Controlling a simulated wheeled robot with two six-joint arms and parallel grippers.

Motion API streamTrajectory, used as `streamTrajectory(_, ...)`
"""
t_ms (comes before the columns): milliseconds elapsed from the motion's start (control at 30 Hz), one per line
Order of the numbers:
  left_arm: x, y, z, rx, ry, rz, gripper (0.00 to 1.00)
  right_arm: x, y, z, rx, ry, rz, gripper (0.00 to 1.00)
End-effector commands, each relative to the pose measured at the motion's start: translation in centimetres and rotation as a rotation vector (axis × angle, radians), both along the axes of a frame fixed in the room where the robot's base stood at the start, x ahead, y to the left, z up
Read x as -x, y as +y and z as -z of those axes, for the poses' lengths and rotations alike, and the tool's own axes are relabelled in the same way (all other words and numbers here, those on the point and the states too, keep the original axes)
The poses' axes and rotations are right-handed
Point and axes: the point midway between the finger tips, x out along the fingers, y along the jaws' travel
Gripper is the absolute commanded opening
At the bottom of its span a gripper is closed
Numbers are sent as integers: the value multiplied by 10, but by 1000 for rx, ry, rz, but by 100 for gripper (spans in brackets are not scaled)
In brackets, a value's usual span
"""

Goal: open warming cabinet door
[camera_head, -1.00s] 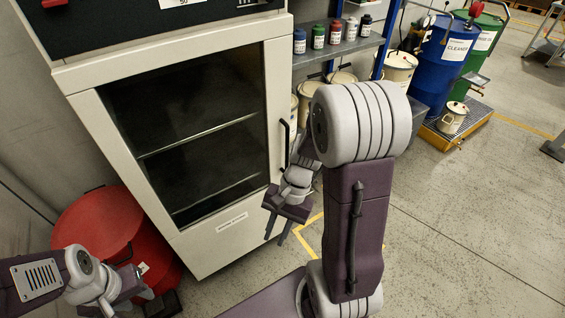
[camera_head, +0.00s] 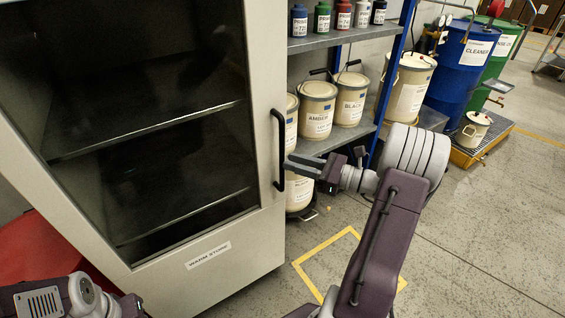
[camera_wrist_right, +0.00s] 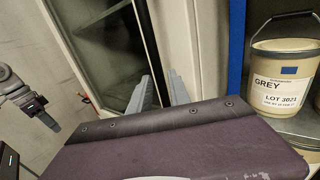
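The warming cabinet (camera_head: 225,270) fills the left of the head view, its glass-fronted door (camera_head: 262,85) apparently shut. A black vertical bar handle (camera_head: 280,150) is on the door's right edge. My right gripper (camera_head: 288,164) points left, fingertips close beside the handle's lower half. In the right wrist view its fingers (camera_wrist_right: 159,92) are apart, with a dark bar that looks like the handle beyond them; I cannot tell whether they touch or straddle it. My left gripper is at the lower left of the head view (camera_head: 130,306), cut off by the frame; its fingers are unclear.
A shelf (camera_head: 340,138) with paint cans (camera_head: 317,105) and small bottles (camera_head: 322,18) stands right of the cabinet. A red drum (camera_head: 35,255) is at the left. Blue (camera_head: 465,70) and green drums stand at the back right. The floor (camera_head: 470,240) at right is clear.

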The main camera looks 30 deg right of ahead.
Motion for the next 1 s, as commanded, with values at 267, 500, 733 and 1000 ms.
streamTrajectory(267,0,0,10,0,0,0,36,-30,24,1,1,0,-2,23)
streamTrajectory(500,0,0,9,0,0,0,36,-32,25,0,1,1,0,23)
streamTrajectory(733,0,0,9,0,0,0,36,-32,25,0,1,2,-1,0)
streamTrajectory(1000,0,0,10,0,0,0,36,-32,26,1,1,2,-1,0)
